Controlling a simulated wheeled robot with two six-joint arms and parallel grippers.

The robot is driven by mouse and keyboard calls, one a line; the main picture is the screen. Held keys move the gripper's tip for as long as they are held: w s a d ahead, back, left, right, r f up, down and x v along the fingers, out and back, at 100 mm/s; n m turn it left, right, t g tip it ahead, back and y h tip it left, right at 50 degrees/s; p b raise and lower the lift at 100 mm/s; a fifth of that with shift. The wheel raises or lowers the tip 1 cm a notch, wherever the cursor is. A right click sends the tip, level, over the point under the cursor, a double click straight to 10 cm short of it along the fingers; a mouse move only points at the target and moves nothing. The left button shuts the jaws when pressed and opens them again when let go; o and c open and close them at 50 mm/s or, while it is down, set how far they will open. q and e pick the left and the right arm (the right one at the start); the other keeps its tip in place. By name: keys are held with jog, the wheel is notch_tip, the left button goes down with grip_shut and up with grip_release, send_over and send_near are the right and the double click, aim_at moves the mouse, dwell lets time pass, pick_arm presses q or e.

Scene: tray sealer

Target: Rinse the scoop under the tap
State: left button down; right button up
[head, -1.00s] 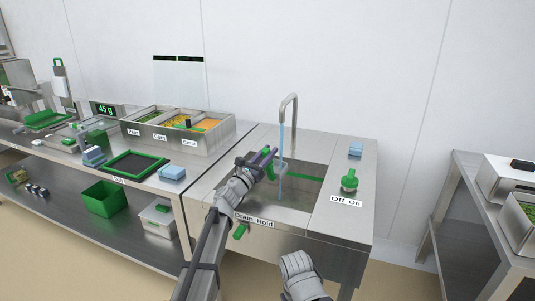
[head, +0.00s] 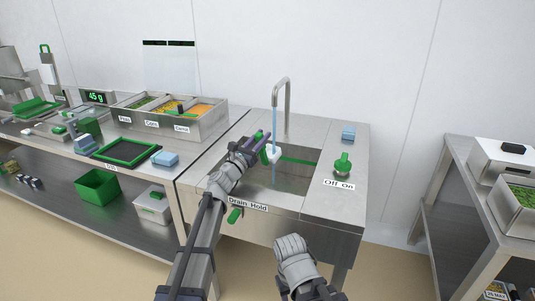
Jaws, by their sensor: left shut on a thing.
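My left gripper (head: 262,141) is shut on the scoop and holds it over the sink (head: 300,178). The scoop's green handle (head: 264,157) shows at the fingers, and its small pale bowl (head: 274,155) is at the water stream. The tap (head: 287,101) stands behind the sink, and a thin blue stream of water (head: 275,125) runs down from it. The green tap knob (head: 342,163) sits on the right counter above the "Off On" label. My right wrist shows at the bottom centre, but its gripper fingers are not visible.
A green drain lever (head: 235,215) is on the sink's front by the "Drain Hold" label. Blue sponges lie at the sink's right (head: 348,134) and on the left table (head: 165,159). Food bins (head: 172,129) stand at the back left. A separate table is at the right.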

pick_arm(q)
jog(key=shift+s, duration=0.1)
dwell(0.4)
jog(key=s+r+p, duration=0.5)
jog(key=s, duration=0.7)
jog(key=shift+d, duration=0.15)
jog(key=shift+w, duration=0.1)
dwell(0.6)
